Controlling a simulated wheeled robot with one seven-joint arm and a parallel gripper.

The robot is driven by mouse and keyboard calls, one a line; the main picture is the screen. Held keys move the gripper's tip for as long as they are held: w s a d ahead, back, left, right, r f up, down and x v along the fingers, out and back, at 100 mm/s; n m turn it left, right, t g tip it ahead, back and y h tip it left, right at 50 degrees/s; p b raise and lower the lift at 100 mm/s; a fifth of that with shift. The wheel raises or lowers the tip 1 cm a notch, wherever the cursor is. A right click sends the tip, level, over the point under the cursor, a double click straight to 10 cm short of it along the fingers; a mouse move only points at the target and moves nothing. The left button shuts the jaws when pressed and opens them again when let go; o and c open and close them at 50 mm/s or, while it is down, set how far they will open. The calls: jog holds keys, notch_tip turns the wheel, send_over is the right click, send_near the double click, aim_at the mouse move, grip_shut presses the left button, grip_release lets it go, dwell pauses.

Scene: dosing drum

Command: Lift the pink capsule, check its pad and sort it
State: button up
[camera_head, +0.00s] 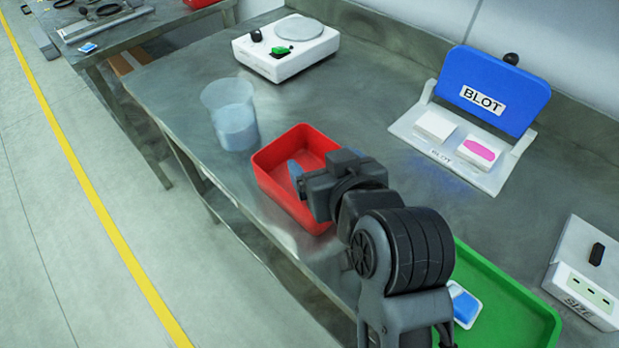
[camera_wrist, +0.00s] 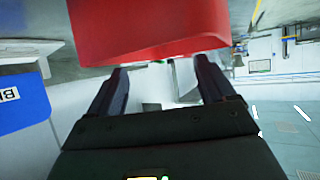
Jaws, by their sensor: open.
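My gripper (camera_head: 298,172) is open at the red tray (camera_head: 268,182), its fingers over the tray's inside. In the wrist view my gripper (camera_wrist: 162,80) shows two spread fingers with nothing held between them, and the red tray (camera_wrist: 150,30) lies just beyond. I see no pink capsule in either view; my arm hides part of the red tray's inside. The blot station (camera_head: 420,143) has its blue lid (camera_head: 490,80) raised. On it sit a plain white pad (camera_head: 436,125) and a white pad with a pink mark (camera_head: 480,151).
A green tray (camera_head: 528,318) with a blue-and-white packet (camera_head: 464,304) is at lower right, partly behind my arm. The size gauge (camera_head: 588,275) stands at the right edge. A clear beaker (camera_head: 234,120) and a white device with a round plate (camera_head: 285,50) stand further back.

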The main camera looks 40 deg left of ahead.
jog(key=v, duration=0.7)
jog(key=shift+d, duration=0.2)
jog(key=shift+s+r, duration=0.1)
jog(key=shift+s, duration=0.15)
